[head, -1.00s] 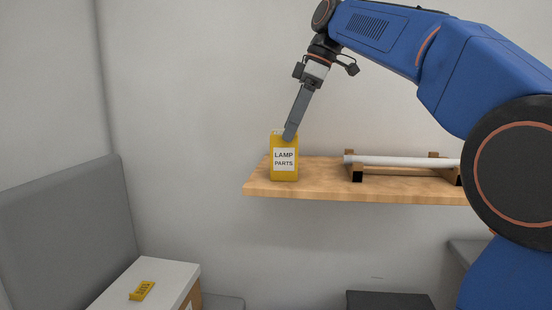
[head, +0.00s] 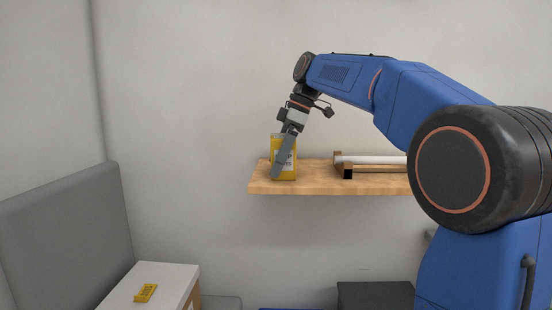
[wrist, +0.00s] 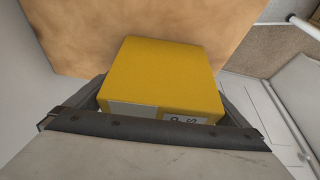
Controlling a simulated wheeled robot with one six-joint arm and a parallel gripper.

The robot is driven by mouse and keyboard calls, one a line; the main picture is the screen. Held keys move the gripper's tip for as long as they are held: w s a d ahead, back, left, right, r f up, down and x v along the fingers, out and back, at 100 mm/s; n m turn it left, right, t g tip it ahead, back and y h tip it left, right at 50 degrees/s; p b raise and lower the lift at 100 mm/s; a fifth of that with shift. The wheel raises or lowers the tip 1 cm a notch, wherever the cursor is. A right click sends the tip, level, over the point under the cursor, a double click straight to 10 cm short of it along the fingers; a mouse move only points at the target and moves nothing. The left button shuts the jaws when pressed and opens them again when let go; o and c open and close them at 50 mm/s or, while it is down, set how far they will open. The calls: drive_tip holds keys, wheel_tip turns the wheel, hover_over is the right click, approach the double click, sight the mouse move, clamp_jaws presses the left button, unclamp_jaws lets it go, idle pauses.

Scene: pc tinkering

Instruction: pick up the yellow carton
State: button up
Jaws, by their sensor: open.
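The yellow carton (head: 290,160) stands upright near the left end of the wooden shelf (head: 325,188). It bears a white label, partly hidden by my gripper in the head view. My gripper (head: 277,172) reaches down at a slant over the front of the carton. In the wrist view the carton's yellow top (wrist: 165,75) fills the middle, with part of the label below it. My gripper (wrist: 160,115) is open there, with one finger on each side of the carton. I cannot tell whether the fingers touch it.
A white tube (head: 370,160) lies on a wooden cradle (head: 345,170) to the right on the shelf. A small yellow item (head: 146,292) lies on a white-topped cabinet (head: 165,278) at lower left. The shelf's left end is close to the carton.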

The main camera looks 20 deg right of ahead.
drive_tip(key=shift+c, duration=0.3)
drive_tip(key=c, duration=1.1)
drive_tip(key=shift+o, duration=0.2)
